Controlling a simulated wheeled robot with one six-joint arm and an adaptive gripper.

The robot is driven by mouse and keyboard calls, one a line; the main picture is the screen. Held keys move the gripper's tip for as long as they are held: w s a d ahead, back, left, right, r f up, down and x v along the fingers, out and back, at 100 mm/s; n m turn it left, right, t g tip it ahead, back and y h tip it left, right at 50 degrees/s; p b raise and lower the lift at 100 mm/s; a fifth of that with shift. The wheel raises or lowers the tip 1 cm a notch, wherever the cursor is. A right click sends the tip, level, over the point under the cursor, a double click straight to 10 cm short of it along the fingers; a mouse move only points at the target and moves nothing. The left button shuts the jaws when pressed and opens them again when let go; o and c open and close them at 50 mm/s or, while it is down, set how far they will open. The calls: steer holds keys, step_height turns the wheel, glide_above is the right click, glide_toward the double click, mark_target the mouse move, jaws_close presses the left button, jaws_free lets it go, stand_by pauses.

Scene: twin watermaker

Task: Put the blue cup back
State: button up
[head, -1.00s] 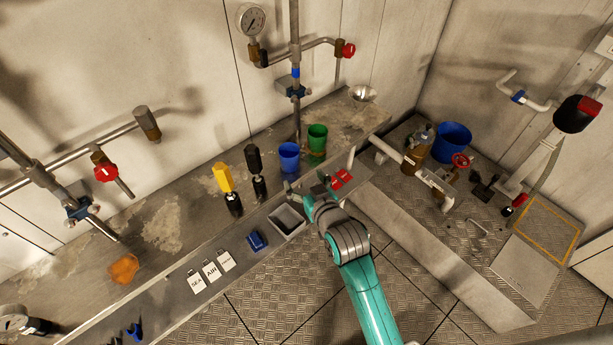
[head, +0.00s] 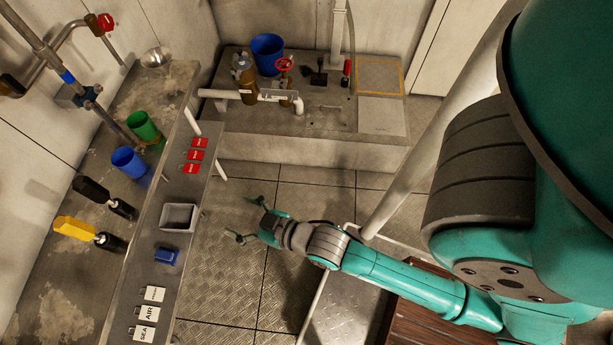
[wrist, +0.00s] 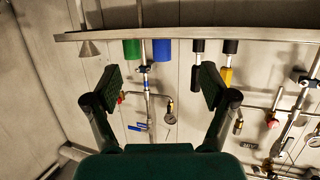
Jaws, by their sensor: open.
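The blue cup (head: 128,162) stands upright on the grey bench along the left wall, beside the green cup (head: 144,126). My gripper (head: 244,219) is open and empty, over the floor to the right of the bench, clear of both cups. In the wrist view, which looks upside down, the blue cup (wrist: 162,50) and green cup (wrist: 131,49) show beyond my open fingers (wrist: 160,88). Nothing is between the fingers.
The bench's front ledge holds a grey tray (head: 180,216), a blue block (head: 167,256), red tags (head: 195,155) and white tags (head: 149,313). Black and yellow handled tools (head: 75,228) stand near the blue cup. A blue bucket (head: 267,50) and valve pipework (head: 262,97) sit on the far platform.

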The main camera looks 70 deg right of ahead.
steer(key=r+v, duration=0.1)
steer(key=v, duration=2.1)
steer(key=shift+r, duration=0.2)
steer(key=shift+c, duration=0.2)
